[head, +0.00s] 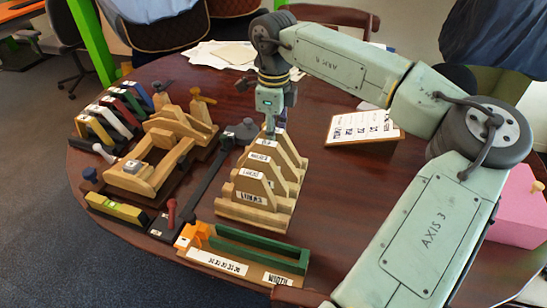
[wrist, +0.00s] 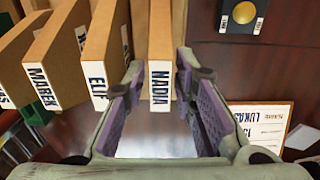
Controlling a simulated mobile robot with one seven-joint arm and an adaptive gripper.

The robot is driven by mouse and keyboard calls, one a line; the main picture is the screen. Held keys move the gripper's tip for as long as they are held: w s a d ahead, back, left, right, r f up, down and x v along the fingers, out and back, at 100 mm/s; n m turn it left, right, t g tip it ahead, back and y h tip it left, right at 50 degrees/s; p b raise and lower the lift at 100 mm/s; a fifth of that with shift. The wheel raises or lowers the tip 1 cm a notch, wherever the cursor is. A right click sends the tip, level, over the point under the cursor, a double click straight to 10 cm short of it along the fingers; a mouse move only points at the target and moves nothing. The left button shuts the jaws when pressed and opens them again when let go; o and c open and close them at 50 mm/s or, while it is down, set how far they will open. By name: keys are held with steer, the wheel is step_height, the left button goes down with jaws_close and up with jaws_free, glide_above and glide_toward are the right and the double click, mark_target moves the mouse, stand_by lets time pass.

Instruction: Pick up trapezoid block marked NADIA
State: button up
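The wooden trapezoid block marked NADIA (wrist: 160,50) stands at the right end of a row in the wrist view. In the head view it is the rearmost of the row, its label (head: 267,143) just below my gripper (head: 270,129). In the wrist view my gripper (wrist: 160,68) is open, with one purple-padded finger on each side of NADIA's label end. The left finger is in the gap between NADIA and the block marked ELIF (wrist: 97,60). A narrow gap shows on each side of NADIA; contact is hard to tell.
The blocks marked MAREK (wrist: 55,60) and LUKAS (head: 250,197) stand in the same row on a wooden stand. A slanted label card (head: 362,127) is to the right. A wooden jig (head: 150,165) and black lever bar (head: 205,175) are left. Table between stand and card is clear.

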steer(key=shift+f, duration=0.85)
steer(key=shift+r, duration=0.1)
jaws_close()
